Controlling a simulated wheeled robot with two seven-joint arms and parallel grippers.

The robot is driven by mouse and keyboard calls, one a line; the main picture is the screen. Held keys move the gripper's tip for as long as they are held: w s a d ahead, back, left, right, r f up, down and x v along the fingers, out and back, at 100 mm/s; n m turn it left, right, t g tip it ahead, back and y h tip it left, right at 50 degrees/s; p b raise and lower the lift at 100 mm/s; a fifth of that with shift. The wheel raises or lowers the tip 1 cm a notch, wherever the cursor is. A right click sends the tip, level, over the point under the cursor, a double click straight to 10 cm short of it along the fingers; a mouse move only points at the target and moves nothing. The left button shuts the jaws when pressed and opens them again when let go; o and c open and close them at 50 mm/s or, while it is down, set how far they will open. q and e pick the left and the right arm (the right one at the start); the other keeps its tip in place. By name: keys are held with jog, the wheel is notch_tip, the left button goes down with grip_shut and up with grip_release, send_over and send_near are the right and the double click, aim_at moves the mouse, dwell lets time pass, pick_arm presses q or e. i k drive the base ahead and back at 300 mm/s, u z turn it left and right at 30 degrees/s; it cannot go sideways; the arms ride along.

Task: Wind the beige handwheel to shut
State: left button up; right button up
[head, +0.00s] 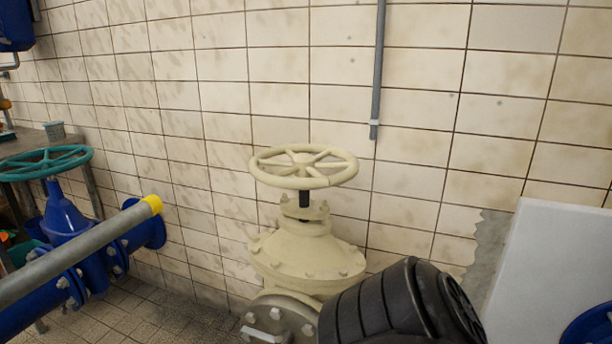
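The beige handwheel (304,167) is in the middle of the head view, lying nearly level with its spokes and rim in full sight. It sits on a short dark stem (304,199) above the beige valve body (306,257). A bolted grey flange (279,318) shows below the body at the bottom edge. The valve's lower right side is hidden behind a black ribbed shape in the foreground. Neither of my grippers is in the head view, and nothing touches the handwheel.
A teal handwheel (45,163) on a blue valve (66,218) stands at the left. A grey pipe with a yellow end (153,204) crosses there. The tiled wall (220,95) is behind the valve, with a thin grey conduit (379,65). A white panel (555,275) stands at the right.

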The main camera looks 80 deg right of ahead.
aim_at(303, 166)
jog(key=z, duration=1.55)
